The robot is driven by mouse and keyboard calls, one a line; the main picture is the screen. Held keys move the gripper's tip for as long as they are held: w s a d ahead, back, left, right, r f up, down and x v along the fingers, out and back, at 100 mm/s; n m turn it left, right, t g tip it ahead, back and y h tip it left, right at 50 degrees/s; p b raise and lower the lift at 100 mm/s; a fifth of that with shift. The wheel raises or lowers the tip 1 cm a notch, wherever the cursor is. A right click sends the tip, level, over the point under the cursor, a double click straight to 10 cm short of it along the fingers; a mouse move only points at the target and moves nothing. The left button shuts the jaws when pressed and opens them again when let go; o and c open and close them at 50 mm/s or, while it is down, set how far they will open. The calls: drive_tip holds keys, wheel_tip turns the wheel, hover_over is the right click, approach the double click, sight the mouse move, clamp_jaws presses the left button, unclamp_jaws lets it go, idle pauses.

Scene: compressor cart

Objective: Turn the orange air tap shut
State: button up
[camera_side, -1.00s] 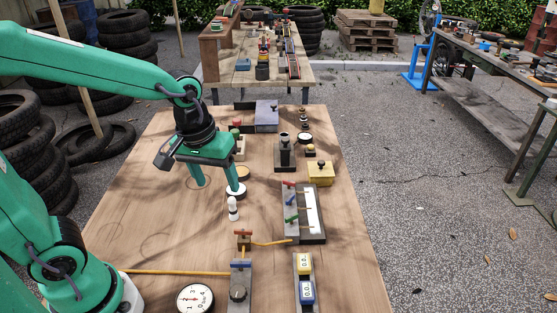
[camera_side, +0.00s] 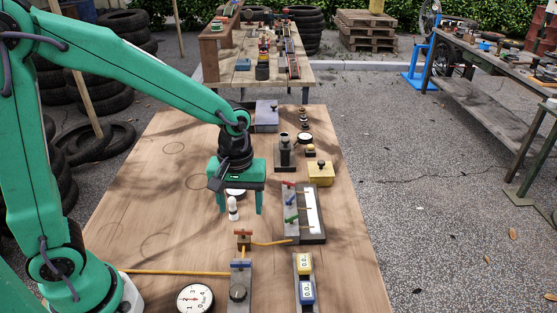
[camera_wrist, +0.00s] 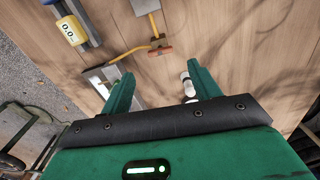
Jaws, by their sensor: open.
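The orange air tap (camera_side: 243,233) sits on a small brown block on the wooden table, with a yellow hose running from it. Its orange bar handle lies crosswise in the side view. The tap also shows in the wrist view (camera_wrist: 160,49), beyond my fingertips. My gripper (camera_side: 240,211) is open and points down, behind the tap in the side view and apart from it. In the wrist view my gripper (camera_wrist: 162,82) has nothing gripped between its fingers.
A small white bottle-like piece (camera_side: 233,209) stands close to my left finger; contact is unclear.

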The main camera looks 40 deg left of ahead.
sight(243, 230)
drive_tip(key=shift+f, duration=3.5)
drive_tip(key=c, duration=1)
